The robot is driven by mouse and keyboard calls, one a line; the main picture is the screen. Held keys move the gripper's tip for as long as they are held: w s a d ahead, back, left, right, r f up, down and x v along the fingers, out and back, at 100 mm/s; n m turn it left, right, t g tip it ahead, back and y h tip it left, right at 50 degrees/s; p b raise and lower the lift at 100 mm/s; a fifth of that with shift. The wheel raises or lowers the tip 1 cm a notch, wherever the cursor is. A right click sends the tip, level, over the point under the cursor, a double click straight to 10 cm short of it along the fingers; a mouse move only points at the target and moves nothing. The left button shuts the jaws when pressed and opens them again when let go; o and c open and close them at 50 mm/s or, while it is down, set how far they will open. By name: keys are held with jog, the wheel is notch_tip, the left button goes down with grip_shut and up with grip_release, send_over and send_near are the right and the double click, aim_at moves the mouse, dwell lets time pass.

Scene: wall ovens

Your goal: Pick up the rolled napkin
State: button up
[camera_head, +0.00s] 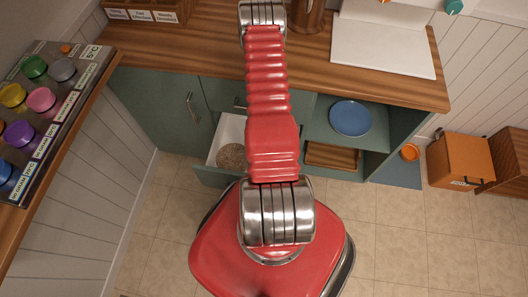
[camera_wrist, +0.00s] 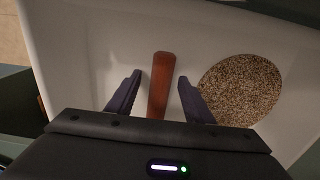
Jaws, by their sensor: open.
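A reddish-brown roll (camera_wrist: 161,75), which looks like the rolled napkin, lies in a white drawer (camera_wrist: 95,45). It runs lengthwise between the two dark fingers of my gripper (camera_wrist: 160,78). My gripper is open, with one finger on each side of the roll and a visible gap on both sides. The roll's near end is hidden behind the gripper body. I cannot tell how far the fingertips are above the drawer floor. In the head view, the open drawer (camera_head: 232,128) shows beside my red arm, which hides the gripper and the roll.
A round speckled mat (camera_wrist: 240,90) lies in the drawer right of the right finger; it also shows in the head view (camera_head: 231,156). The wooden counter (camera_head: 190,50) is above the drawer. A blue plate (camera_head: 349,118) sits on an open shelf to the right.

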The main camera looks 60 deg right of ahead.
jog(key=shift+c, duration=0.4)
jog(key=c, duration=1)
